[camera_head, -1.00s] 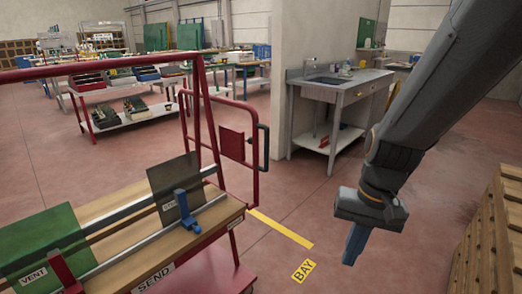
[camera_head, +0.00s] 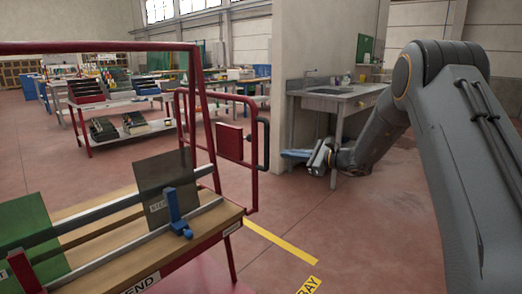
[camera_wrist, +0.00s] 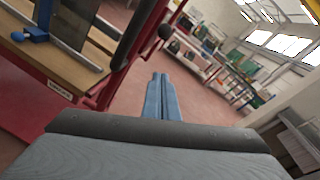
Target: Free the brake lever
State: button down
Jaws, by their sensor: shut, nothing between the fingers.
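A red trolley (camera_head: 199,110) stands at the left of the head view. Its red end rail carries a dark upright grip (camera_head: 265,143) and a red plate (camera_head: 229,142). In the wrist view the dark grip (camera_wrist: 138,32) is at upper middle, with a short dark-ended piece (camera_wrist: 166,32) beside it. I cannot tell for sure which part is the brake lever. My gripper (camera_head: 285,154), with blue fingers, points left toward the rail and appears to the right of the grip, apart from it. Its fingers (camera_wrist: 160,80) are together and empty in the wrist view.
Dark and green glass panes (camera_head: 167,184) stand on the trolley, by a blue clamp (camera_head: 178,213). A sink bench (camera_head: 335,100) and a wall corner are behind my gripper. Yellow floor tape (camera_head: 281,242) marks open floor right of the trolley.

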jog(key=shift+a, duration=0.1)
jog(key=w+a+r, duration=0.2)
jog(key=w+a, duration=0.2)
jog(key=a, duration=0.6)
jog(key=shift+w+a, duration=0.2)
dwell(0.4)
jog(key=shift+w+a+r+g+h+p, duration=0.2)
jog(key=shift+r+h+p, duration=0.25)
jog(key=shift+r+p, duration=0.45)
jog(key=shift+w+a+r+g+h+p, duration=0.15)
jog(key=shift+r+g+h+p, duration=0.2)
jog(key=shift+r+p, duration=0.45)
jog(key=shift+w+a+r+g+h+p, duration=0.15)
jog(key=shift+r+h+p, duration=0.35)
jog(key=shift+r+p, duration=0.4)
jog(key=shift+s, duration=0.1)
